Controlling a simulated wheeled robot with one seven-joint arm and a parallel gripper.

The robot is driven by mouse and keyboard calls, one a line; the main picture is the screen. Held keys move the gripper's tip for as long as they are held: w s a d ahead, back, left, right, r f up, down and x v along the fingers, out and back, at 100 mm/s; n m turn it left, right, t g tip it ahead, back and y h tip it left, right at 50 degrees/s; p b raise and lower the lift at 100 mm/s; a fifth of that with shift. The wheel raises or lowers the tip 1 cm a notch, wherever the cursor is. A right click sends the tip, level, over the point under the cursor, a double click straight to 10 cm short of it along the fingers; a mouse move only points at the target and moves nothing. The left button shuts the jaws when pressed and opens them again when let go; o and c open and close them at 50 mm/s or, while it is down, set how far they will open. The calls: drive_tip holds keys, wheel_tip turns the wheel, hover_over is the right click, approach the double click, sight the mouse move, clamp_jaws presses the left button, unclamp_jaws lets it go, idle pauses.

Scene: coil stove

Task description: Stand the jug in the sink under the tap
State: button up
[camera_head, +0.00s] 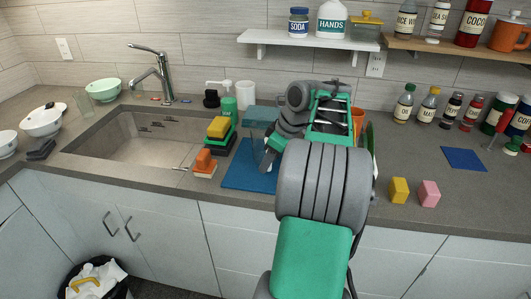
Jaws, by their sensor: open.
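A clear, blue-tinted vessel (258,132), which looks like the jug, stands upright on a blue mat (238,177) right of the sink. My arm partly hides it, and its handle cannot be made out. My gripper (268,160) is at the vessel's right side, pointing down and to the left. It is open, with its fingers partly hidden; I cannot tell whether they touch the vessel. The sink (130,150) is a rectangular basin set into the counter at the left. The chrome tap (163,75) rises behind it, its spout over the basin.
Yellow and pink blocks (399,190) lie at the right.

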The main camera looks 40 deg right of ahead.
drive_tip(key=shift+f, duration=0.1)
drive_tip(key=shift+c, duration=0.2)
clamp_jaws()
idle(1.2)
